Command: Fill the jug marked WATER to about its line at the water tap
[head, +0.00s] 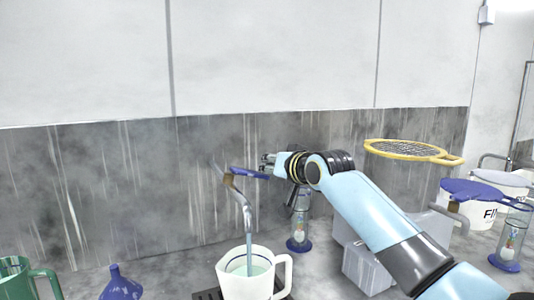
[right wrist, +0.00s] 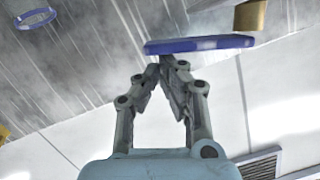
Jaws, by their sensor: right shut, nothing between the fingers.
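The water tap (head: 236,184) comes out of the stained wall, with a blue lever (head: 250,173) pointing right. Its grey spout bends down over a white jug (head: 231,284). A pale blue stream runs from the spout into the jug, and pale liquid shows inside below a blue line. No WATER marking is readable. My right gripper (head: 266,163) is shut and empty at the lever's right end. In the right wrist view its closed fingertips (right wrist: 158,66) are beside the blue lever (right wrist: 200,44); I cannot tell if they touch. My left gripper is not in view.
The jug stands on a dark grate (head: 207,296). A blue funnel-like thing (head: 121,287) and a green jug (head: 22,281) are at left. A blue-based glass timer (head: 299,232) stands behind right. A yellow-rimmed sieve (head: 408,150) and white buckets (head: 484,211) are farther right.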

